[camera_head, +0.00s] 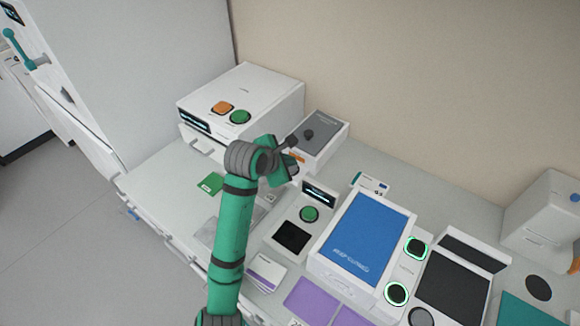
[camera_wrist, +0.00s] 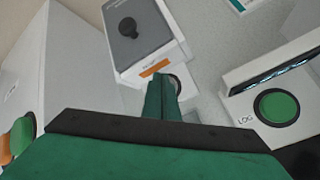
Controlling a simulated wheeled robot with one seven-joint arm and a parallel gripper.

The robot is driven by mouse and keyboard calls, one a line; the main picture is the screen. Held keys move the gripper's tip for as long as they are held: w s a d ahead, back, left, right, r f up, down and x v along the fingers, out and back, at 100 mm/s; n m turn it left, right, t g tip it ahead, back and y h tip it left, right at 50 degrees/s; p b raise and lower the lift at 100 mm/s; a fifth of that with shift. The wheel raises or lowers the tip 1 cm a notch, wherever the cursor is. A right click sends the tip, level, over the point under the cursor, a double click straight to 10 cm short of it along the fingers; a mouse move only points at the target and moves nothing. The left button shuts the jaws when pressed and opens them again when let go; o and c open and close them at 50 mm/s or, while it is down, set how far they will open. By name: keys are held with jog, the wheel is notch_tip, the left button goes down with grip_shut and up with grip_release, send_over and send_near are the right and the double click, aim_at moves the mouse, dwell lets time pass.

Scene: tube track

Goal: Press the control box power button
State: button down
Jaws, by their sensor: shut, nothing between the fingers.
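The likely control box is a white box with a grey top and black knob (camera_head: 325,126), at the back beside the large white machine. It also shows at the top of the wrist view (camera_wrist: 142,35), with an orange label (camera_wrist: 154,68) on its front face. A round grey button (camera_wrist: 174,82) on that face is partly hidden behind my fingers. My gripper (camera_head: 291,163) is shut and empty, in front of the box's front face. In the wrist view its fingertips (camera_wrist: 163,80) overlap the face just below the orange label; I cannot tell whether they touch it.
A white machine (camera_head: 265,88) with orange and green buttons stands left of the box. A small unit with a green button (camera_head: 310,214), marked LOG in the wrist view, stands in front and to the right. A blue-topped box (camera_head: 365,240) stands further right.

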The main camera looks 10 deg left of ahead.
jog(key=shift+d, duration=0.25)
